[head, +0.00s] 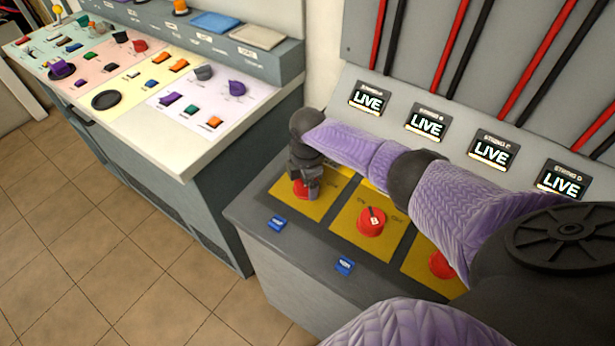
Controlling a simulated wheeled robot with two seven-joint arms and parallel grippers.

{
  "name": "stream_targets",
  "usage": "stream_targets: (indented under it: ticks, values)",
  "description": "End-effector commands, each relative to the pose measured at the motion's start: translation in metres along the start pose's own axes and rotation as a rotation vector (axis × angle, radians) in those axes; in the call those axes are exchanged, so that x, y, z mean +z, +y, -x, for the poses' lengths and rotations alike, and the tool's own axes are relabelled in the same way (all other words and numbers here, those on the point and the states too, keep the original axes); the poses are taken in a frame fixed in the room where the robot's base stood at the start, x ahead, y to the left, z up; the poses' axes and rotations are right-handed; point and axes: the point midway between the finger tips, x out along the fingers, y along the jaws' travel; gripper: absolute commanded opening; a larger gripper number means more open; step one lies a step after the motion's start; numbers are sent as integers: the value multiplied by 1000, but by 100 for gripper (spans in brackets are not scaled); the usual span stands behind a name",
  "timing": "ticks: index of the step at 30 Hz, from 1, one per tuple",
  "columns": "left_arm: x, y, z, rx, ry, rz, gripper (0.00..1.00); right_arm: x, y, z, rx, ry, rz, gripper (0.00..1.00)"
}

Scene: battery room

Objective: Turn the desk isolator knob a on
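The leftmost red knob (299,190), on the first yellow plate of the grey desk, appears to be knob a. It is largely covered by my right gripper, and its letter and pointing direction are hidden. My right gripper (309,192) points down over this knob, with a dark finger in front of its right side. The fingers are at the knob, but I cannot tell whether they are shut on it. The display above at the left, string A (369,99), reads LIVE. My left gripper is not in view.
Blue tags (277,223) lie along the desk's front. A control console (180,150) with many switches stands at the left. Tiled floor is clear.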

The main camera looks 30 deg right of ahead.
Motion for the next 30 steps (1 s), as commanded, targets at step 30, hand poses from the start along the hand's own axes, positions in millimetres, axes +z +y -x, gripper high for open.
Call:
stream_targets:
  ticks: [30]
  values:
    - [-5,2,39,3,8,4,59,0,0,99,-1,0,-1,100]
